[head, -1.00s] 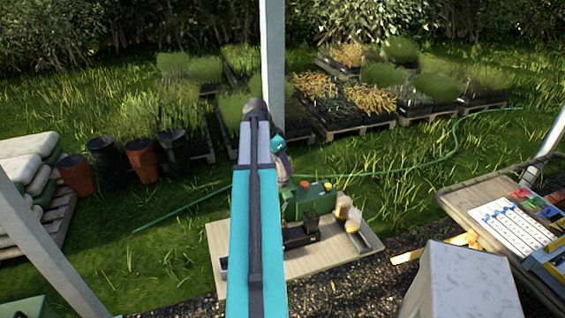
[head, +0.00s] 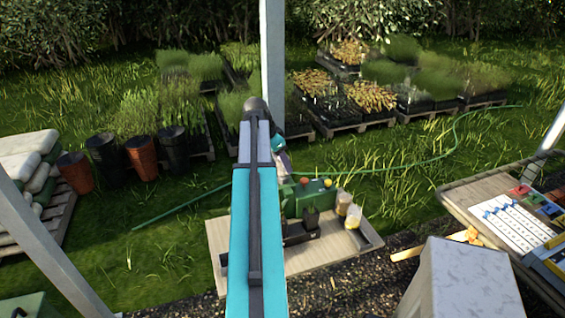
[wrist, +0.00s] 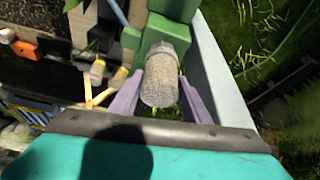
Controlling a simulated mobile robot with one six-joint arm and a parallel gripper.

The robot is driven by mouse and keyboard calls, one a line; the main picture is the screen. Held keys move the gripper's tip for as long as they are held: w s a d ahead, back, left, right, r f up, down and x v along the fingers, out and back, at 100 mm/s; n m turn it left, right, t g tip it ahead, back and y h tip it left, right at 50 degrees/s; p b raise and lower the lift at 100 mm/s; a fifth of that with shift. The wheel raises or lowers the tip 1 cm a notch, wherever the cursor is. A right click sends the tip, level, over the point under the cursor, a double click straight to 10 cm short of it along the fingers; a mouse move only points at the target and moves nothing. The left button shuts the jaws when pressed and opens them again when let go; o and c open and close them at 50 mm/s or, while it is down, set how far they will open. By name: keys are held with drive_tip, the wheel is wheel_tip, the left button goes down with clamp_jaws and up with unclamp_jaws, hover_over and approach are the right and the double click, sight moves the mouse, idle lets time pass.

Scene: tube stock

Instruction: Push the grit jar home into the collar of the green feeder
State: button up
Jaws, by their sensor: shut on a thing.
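The grit jar (wrist: 160,82), a clear cylinder filled with grey-beige grit, is between the two purple fingers of my gripper (wrist: 155,100) in the wrist view. The gripper is shut on it. The jar's far end meets a green block of the green feeder (wrist: 168,32); how deep it sits in the collar cannot be told. In the head view the green feeder (head: 296,200) stands on the bench, with red and yellow knobs on top. My gripper (head: 285,165) is beside it, partly hidden behind my arm, and the jar cannot be made out there.
Two jars, one brown (head: 343,203) and one yellowish (head: 354,215), stand right of the feeder on the wooden bench (head: 330,255). A black tray (head: 300,234) lies in front. A tent post (head: 272,60) rises behind. A table with racks (head: 510,215) stands at right.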

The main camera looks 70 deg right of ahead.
drive_tip(key=shift+f, duration=0.15)
idle(0.3)
drive_tip(key=o, duration=1.2)
drive_tip(key=shift+b+v, duration=2.1)
drive_tip(key=shift+v, duration=4.75)
drive_tip(key=shift+d, duration=0.1)
